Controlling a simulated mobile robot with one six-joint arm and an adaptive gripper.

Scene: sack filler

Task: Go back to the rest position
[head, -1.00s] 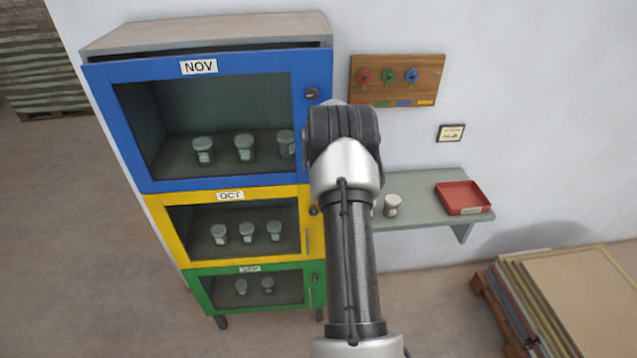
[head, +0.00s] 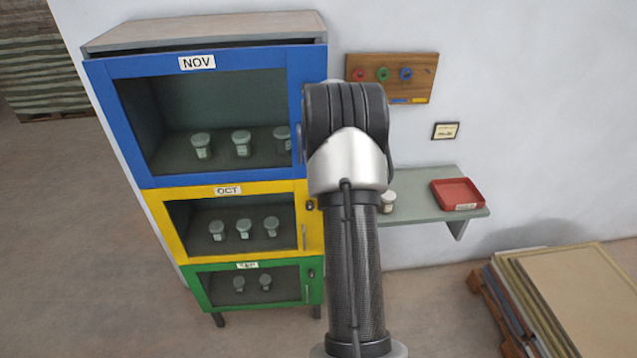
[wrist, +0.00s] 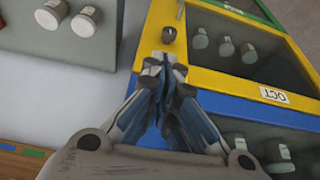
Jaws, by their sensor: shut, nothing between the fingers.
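My gripper (wrist: 165,80) is shut and empty in the wrist view, its fingertips over the cabinet's front near the dark lock (wrist: 169,34) on the yellow frame. I cannot tell whether they touch it. In the head view my arm hides the gripper. The cabinet stands left of my arm, with a blue NOV door (head: 220,180), a yellow OCT door (head: 158,215) and a green door (head: 199,290) below. Jars show behind their panes. My arm covers the right edge of the blue door.
A wall shelf (head: 425,208) on the right holds a red tray (head: 457,194) and a jar (head: 387,202); the wrist view shows two jars there. A wooden board (head: 391,62) with red, green and blue tags hangs above. Stacked boards (head: 580,290) lie lower right.

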